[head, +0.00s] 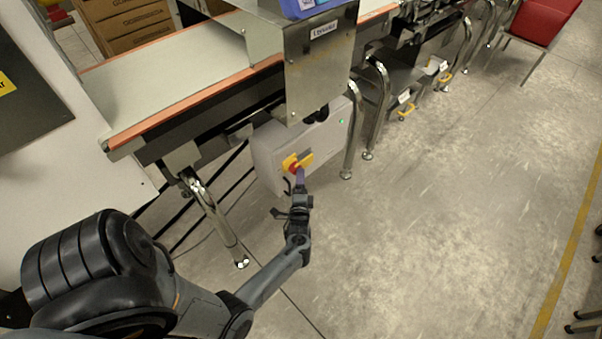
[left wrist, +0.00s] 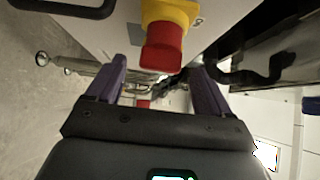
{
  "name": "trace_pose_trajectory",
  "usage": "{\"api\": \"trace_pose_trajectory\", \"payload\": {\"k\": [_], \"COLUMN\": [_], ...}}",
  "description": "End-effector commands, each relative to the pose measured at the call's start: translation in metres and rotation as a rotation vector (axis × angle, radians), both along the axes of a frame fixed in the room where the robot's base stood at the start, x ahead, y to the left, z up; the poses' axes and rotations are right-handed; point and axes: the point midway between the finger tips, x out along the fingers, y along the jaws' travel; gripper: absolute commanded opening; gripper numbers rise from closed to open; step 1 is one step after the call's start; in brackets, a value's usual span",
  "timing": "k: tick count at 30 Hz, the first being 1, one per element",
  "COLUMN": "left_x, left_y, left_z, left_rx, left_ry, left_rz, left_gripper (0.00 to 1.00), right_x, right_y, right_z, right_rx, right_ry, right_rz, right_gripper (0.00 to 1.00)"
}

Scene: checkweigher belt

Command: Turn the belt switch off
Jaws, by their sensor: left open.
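The belt switch (head: 295,166) is a red knob on a yellow plate, on the front of a light grey control box (head: 330,145) under the belt. In the left wrist view the red knob (left wrist: 162,48) sticks out from its yellow base (left wrist: 168,12). My left gripper (head: 301,178) is at the switch, its fingertips close to the knob. In the left wrist view the purple fingers of my left gripper (left wrist: 160,75) stand apart, open, with the knob ahead of the gap between them. I cannot tell whether they touch it. My right gripper does not show.
The conveyor belt (head: 170,75) with orange edges runs above the box. A metal leg (head: 215,220) stands left of the box and another (head: 353,135) at its right. A green light (head: 341,122) shows on the box. The floor (head: 430,220) to the right is clear.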

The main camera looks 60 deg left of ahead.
Motion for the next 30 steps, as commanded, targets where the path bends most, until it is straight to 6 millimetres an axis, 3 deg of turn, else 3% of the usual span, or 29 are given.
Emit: {"api": "trace_pose_trajectory", "payload": {"k": [3,10,24,30], "left_x": [0.011,0.025,0.03,0.03], "left_y": [0.018,0.041,0.05,0.049], "left_z": [-0.004,-0.003,0.0,0.0], "left_rx": [0.003,0.002,0.001,0.001], "left_ry": [-0.002,0.0,0.0,0.0], "left_rz": [0.001,0.001,0.0,0.0], "left_gripper": [0.81,0.81,0.81,0.52], "right_x": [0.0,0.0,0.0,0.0], "right_y": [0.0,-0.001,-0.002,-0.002], "right_z": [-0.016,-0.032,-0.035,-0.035], "right_rx": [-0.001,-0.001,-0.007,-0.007], "right_ry": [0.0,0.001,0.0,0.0], "right_rz": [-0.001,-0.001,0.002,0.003], "right_gripper": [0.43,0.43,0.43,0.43]}}
